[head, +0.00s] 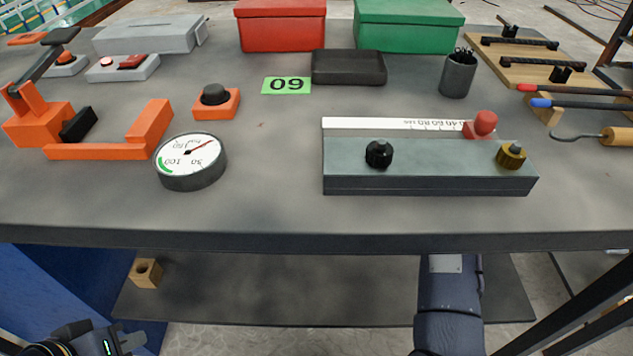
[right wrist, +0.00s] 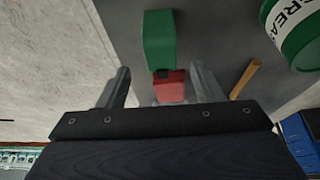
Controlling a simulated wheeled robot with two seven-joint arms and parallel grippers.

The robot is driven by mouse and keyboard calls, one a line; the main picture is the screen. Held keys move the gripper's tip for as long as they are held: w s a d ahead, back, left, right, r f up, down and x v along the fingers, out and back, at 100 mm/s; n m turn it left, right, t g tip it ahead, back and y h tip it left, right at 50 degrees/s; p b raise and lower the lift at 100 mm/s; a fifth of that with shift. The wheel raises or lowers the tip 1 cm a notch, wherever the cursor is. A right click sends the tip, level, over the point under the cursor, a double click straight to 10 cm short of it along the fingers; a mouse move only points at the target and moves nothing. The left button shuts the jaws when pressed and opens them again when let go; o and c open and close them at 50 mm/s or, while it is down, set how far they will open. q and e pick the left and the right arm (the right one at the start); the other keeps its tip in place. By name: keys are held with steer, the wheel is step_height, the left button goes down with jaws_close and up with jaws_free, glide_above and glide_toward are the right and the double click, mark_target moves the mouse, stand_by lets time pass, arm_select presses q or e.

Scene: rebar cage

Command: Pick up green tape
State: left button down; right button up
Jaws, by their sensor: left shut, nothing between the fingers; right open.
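My right gripper (right wrist: 160,88) is open in the right wrist view, its two fingers apart. A red block-like thing (right wrist: 170,88) shows between the fingers, and I cannot tell whether it is within their reach. A green block-like thing (right wrist: 159,40) lies just beyond it on a grey surface. My left gripper (head: 118,340) is shut and empty at the bottom left.
The table (head: 270,215) holds a gauge (head: 190,163), a grey fixture (head: 430,185), a red box (head: 281,28) and a green box (head: 408,30). A lower shelf (head: 270,295) is mostly bare.

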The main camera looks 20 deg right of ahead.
steer(key=b+x, duration=0.2)
steer(key=x, duration=0.3)
steer(key=c, duration=1.2)
steer(key=shift+r, duration=0.2)
steer(key=shift+c, duration=0.2)
step_height(320, 180, up, 4)
steer(key=p, duration=0.3)
steer(key=shift+f, duration=0.1)
steer(key=s+d, duration=0.1)
steer(key=d, duration=0.4)
steer(key=s+d, duration=0.2)
steer(key=d, duration=0.4)
steer(key=s+d+p, duration=0.1)
steer(key=s+d, duration=0.1)
steer(key=d, duration=0.4)
steer(key=shift+d+f, duration=0.1)
steer(key=shift+f, duration=0.2)
steer(key=shift+s, duration=0.1)
